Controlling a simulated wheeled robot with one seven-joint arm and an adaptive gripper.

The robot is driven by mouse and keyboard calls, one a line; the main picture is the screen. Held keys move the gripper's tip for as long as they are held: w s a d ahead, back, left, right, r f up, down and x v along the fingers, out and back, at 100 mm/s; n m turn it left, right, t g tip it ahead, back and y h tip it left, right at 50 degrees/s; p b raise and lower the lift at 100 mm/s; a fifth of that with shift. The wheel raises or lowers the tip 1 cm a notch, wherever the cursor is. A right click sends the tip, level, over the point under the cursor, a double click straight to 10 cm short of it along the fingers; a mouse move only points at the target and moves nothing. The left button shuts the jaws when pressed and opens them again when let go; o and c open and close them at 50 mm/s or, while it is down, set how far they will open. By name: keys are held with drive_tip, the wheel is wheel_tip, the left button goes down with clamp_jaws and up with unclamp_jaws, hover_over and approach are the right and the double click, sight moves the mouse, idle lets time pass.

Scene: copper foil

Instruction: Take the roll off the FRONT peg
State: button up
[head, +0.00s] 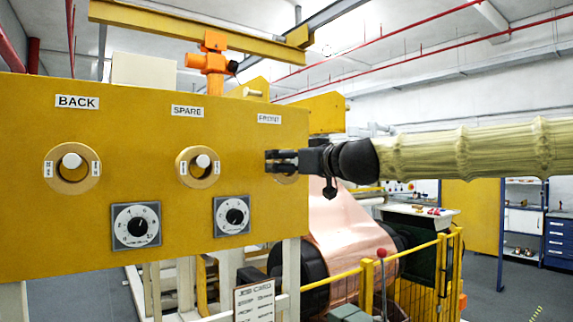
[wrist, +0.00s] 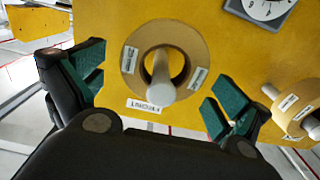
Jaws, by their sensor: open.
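The FRONT roll is a flat tan ring (wrist: 193,45) with two white labels, hanging around a pale peg (wrist: 161,82) on the yellow panel. In the head view this roll (head: 287,180) is mostly hidden behind my gripper (head: 270,160). The FRONT sign (head: 269,119) is above it. In the wrist view my gripper (wrist: 153,86) is open, its green-padded fingers on either side of the roll. Clear gaps show between pads and ring, and nothing is held. I cannot tell how far the fingertips are from the panel.
The SPARE roll (head: 196,167) and BACK roll (head: 71,168) hang on their own pegs to the left. Two dials (head: 137,226) (head: 233,216) sit below them. A yellow railing (head: 372,275) and a copper foil drum (head: 345,235) stand at the right.

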drive_tip(key=shift+w+a, duration=0.1)
drive_tip(key=shift+w, duration=0.05)
drive_tip(key=shift+c, duration=0.2)
drive_tip(key=c, duration=1.1)
drive_tip(key=shift+r, duration=0.1)
drive_tip(key=shift+r, duration=0.45)
drive_tip(key=shift+r+b, duration=0.2)
drive_tip(key=shift+b, duration=0.25)
drive_tip(key=p+v, duration=0.1)
drive_tip(key=v, duration=0.8)
drive_tip(key=p+v, duration=0.2)
drive_tip(key=v, duration=0.7)
drive_tip(key=shift+r, duration=0.25)
